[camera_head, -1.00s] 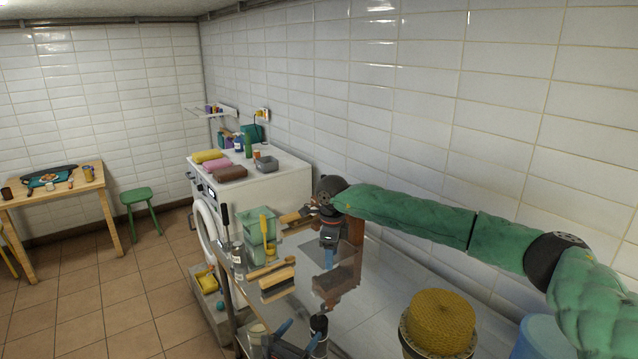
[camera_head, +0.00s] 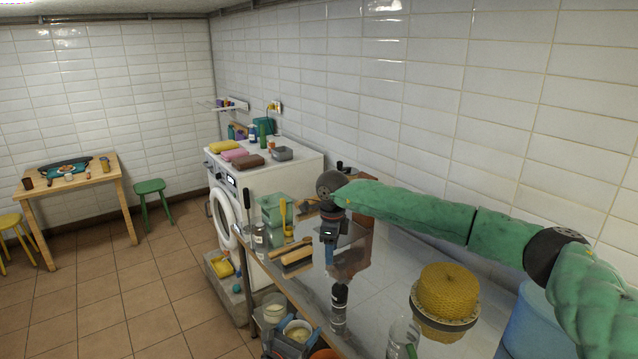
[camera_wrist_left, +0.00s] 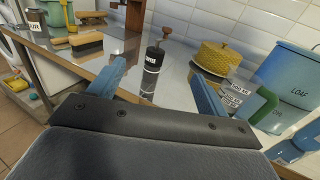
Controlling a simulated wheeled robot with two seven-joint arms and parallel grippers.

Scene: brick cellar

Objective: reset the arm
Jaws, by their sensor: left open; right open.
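My right arm, in a green sleeve, comes in from the right of the head view over the metal table (camera_head: 385,265). My right gripper (camera_head: 329,262) points down and appears empty; its fingertips show poorly. My left gripper (camera_head: 291,344) is low in the head view, beside the table's front edge and partly cut off. In the left wrist view its blue fingers (camera_wrist_left: 158,72) are spread apart with nothing held between them. A black grinder (camera_wrist_left: 153,60) stands on the table beyond the fingers; it also shows in the head view (camera_head: 339,306).
A yellow woven dome (camera_head: 448,290) and a blue bin marked LOAF (camera_wrist_left: 283,84) stand at the right. Brushes (camera_head: 297,254) and a green container (camera_head: 275,212) are at the table's far end. A washing machine (camera_head: 285,185) stands behind.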

